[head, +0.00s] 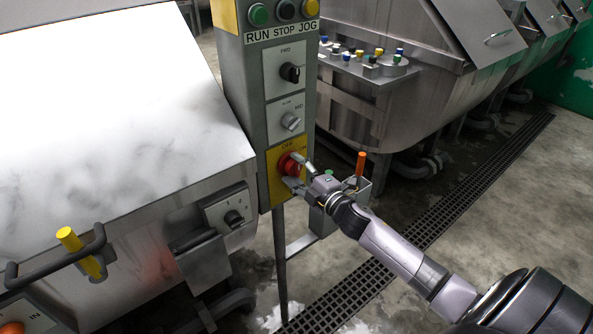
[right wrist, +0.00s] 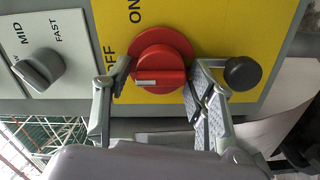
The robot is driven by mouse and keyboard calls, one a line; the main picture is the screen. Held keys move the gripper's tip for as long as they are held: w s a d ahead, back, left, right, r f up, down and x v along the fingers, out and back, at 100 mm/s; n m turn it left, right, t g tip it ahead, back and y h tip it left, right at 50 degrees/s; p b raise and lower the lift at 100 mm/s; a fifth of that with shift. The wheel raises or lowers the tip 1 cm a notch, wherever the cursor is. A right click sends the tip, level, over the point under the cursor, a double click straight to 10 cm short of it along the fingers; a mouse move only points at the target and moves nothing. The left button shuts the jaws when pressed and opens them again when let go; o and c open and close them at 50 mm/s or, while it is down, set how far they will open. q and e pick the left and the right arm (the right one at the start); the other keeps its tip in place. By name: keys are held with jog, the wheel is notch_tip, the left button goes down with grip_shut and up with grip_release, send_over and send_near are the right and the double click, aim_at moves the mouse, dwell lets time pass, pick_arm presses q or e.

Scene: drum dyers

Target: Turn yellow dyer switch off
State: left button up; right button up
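The red dyer switch (head: 290,165) sits on a yellow plate (head: 273,185) low on the grey control post in the head view. In the right wrist view the red switch (right wrist: 160,77) has a raised bar lying level in the picture, with a white mark at its left end, on the side of the OFF label. The ON label is above it. My right gripper (right wrist: 158,75) is open, its fingertips spread to either side of the switch and close to its rim; I cannot tell if they touch. My left gripper is out of view.
A black round knob (right wrist: 242,73) is beside the right finger. Above the switch on the post are a speed knob (head: 291,121), a black selector (head: 290,73) and push buttons. A steel drum machine with a yellow-handled lever (head: 70,239) stands left. An orange-topped handle (head: 361,163) is right of the post.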

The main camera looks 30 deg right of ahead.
jog(key=shift+o, duration=0.5)
jog(key=shift+s, duration=0.1)
jog(key=shift+s+f, duration=0.1)
jog(key=shift+s, duration=0.25)
jog(key=s, duration=1.1)
jog(key=shift+d, duration=0.45)
jog(key=s+f+m+g+h, duration=0.1)
jog(key=s+f+m+g, duration=0.25)
jog(key=f, duration=0.85)
jog(key=s+d+f+m+g+h, duration=0.15)
jog(key=s+f, duration=0.25)
jog(key=f, duration=0.7)
jog(key=s+f+m+g, duration=0.3)
jog(key=s+f+m, duration=0.1)
jog(key=f, duration=0.8)
jog(key=s+a+f+m+g, duration=0.1)
jog(key=s+a+f+g, duration=0.2)
jog(key=s, duration=0.7)
jog(key=s+a+f+m+g+y, duration=0.1)
jog(key=s+a+f+m+g, duration=0.1)
jog(key=s+a+f, duration=0.5)
jog(key=s+a+f+m+g, duration=0.1)
jog(key=s+a+f+g, duration=0.3)
jog(key=s+f, duration=0.6)
jog(key=s+a, duration=0.2)
jog(key=shift+s+f+m, duration=0.3)
jog(key=shift+f, duration=0.05)
